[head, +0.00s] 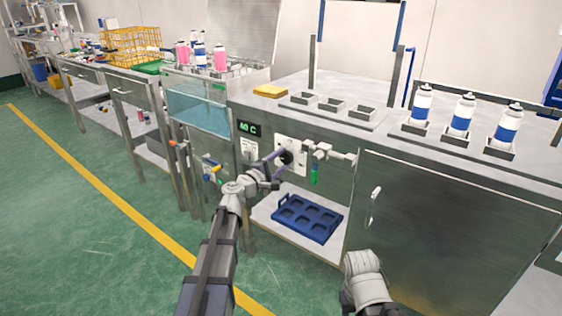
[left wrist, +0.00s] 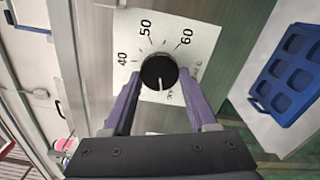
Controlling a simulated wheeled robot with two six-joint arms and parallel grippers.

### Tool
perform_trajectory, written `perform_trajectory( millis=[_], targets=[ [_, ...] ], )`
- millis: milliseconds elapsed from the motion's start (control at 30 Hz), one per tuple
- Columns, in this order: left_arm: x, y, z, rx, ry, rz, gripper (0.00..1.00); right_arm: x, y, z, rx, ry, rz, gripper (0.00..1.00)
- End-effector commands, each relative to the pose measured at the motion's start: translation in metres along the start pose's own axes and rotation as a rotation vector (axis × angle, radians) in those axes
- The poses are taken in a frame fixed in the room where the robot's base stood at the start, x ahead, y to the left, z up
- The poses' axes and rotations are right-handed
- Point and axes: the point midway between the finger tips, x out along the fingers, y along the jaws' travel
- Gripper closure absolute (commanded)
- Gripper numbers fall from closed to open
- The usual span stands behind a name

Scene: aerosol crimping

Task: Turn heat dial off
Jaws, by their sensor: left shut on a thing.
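The black heat dial (head: 286,157) sits on a white plate (head: 291,144) on the front of the steel bench. In the left wrist view the dial (left wrist: 159,72) is round, with a white mark pointing toward the bottom of the picture. The numbers 40, 50 and 60 are printed around it, and small lettering below is partly hidden. My left gripper (head: 277,168) is shut on the dial, with its purple fingers (left wrist: 156,90) on either side of it. Part of my right arm shows at the bottom of the head view; its gripper does not.
A green-lit temperature display (head: 249,129) is up and left of the dial. A blue tray (head: 307,218) lies on the shelf below. A water tank (head: 200,113) is at left.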

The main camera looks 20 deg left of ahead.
Motion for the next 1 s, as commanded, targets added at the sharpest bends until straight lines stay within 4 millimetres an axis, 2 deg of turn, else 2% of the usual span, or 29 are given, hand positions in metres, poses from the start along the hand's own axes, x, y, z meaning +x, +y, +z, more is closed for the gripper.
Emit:
perform_trajectory(
  millis=[400,1000],
  targets=[
    [-0.0004,-0.0013,-0.0003,-0.209,0.001,0.0,0.97,0.0012,-0.0001,-0.0001,0.0,0.0,0.0,0.5],
    [-0.0006,-0.0015,-0.0001,-0.256,0.001,0.0,0.97,0.0013,-0.0002,-0.0001,0.0,0.0,0.0,0.5]
  ],
)
